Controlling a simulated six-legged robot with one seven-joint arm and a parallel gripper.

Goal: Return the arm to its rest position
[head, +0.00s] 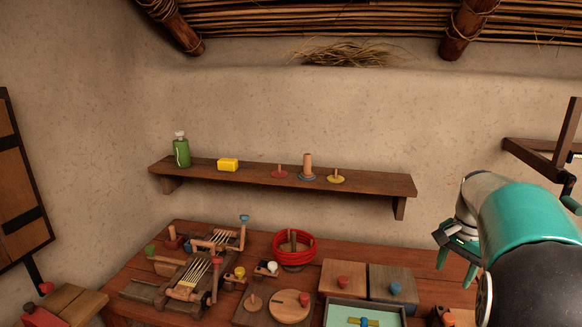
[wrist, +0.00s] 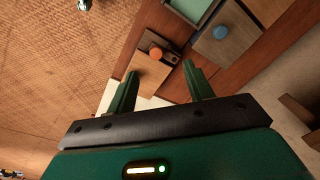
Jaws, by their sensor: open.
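My gripper (head: 456,259) is at the right of the head view, in front of the table's right end and above its top. Its green fingers also show in the wrist view (wrist: 161,90), spread apart with nothing between them. My teal and black arm fills the right edge of the head view and hides part of the table behind it. In the wrist view, a small wooden box with an orange knob (wrist: 156,53) lies beyond the fingers, apart from them.
The wooden table (head: 430,283) holds a red ring basket (head: 294,259), a blue-knobbed box (head: 394,285), a red-knobbed box (head: 342,281), a teal-lined tray (head: 336,316) and a loom-like frame. A wall shelf (head: 375,184) holds several small items. A wooden bracket (head: 535,158) juts out at right.

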